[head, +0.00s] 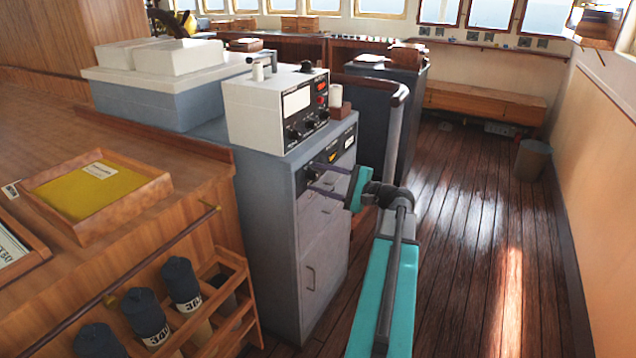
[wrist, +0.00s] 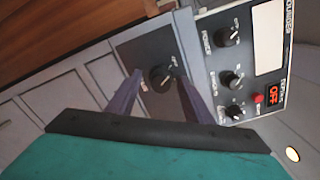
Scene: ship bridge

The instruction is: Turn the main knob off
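A round black knob (wrist: 160,77) sits on a dark panel (wrist: 150,52) with small light and orange marks around it, too blurred to read. In the head view this dark panel (head: 324,160) is on the upper front of the grey cabinet (head: 268,230). My gripper (wrist: 158,73) is open, with one grey-purple finger on each side of the knob. The right finger is very close to the knob; I cannot tell whether it touches. In the head view my gripper (head: 313,179) reaches left to the panel, and its fingers partly hide the knob area.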

